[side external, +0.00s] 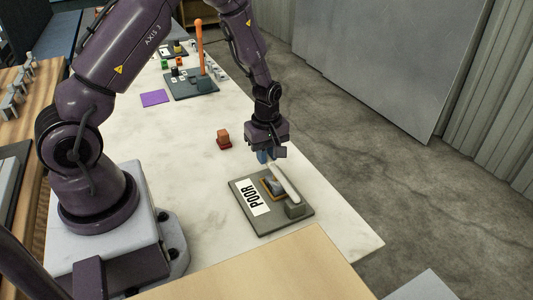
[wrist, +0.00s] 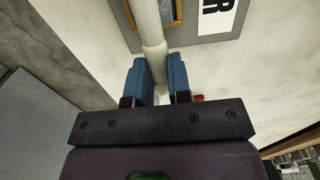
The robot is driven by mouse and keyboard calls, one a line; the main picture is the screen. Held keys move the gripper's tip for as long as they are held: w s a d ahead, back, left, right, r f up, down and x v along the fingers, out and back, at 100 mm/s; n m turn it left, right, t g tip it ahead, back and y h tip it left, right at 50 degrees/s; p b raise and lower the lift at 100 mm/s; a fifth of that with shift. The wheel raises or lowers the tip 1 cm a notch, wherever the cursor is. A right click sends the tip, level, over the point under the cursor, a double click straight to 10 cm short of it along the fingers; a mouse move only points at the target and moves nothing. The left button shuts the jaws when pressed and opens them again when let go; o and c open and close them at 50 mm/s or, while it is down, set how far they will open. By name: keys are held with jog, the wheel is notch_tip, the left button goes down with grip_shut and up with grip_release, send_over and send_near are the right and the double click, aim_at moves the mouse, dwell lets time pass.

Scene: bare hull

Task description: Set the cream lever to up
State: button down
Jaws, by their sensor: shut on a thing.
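The cream lever (side external: 286,185) is a pale bar on a dark grey panel (side external: 265,225) lying on the table. It is tilted, rising from a grey block at the panel's right side towards my gripper (side external: 267,155). In the wrist view, the lever (wrist: 150,25) runs down from the top edge to between the two blue fingers of my gripper (wrist: 161,65). The fingers are shut on its end part. The far tip of the lever is hidden by the fingers in the side view.
The panel bears a white label (side external: 253,197) with black letters and a brown-framed dark part. A small red block (side external: 223,138) stands on the table behind it. Another panel (side external: 191,84) with an orange lever (side external: 199,45) and a purple square (side external: 154,98) are farther back.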

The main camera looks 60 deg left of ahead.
aim_at(277, 170)
jog(key=shift+d+r+y, duration=0.2)
jog(key=shift+r+y, duration=0.2)
jog(key=shift+r, duration=0.15)
jog(key=shift+d+r+y, duration=0.2)
jog(key=shift+r+y, duration=0.2)
jog(key=shift+r, duration=0.1)
jog(key=d+r+y, duration=0.5)
jog(key=d+y, duration=0.3)
jog(key=d+r+y, duration=0.5)
jog(key=d+y, duration=0.2)
jog(key=y, duration=0.1)
jog(key=shift+d, duration=0.4)
jog(key=shift+f, duration=0.1)
jog(key=c, duration=1)
grip_release()
jog(key=shift+c, duration=0.2)
jog(key=shift+d, duration=0.1)
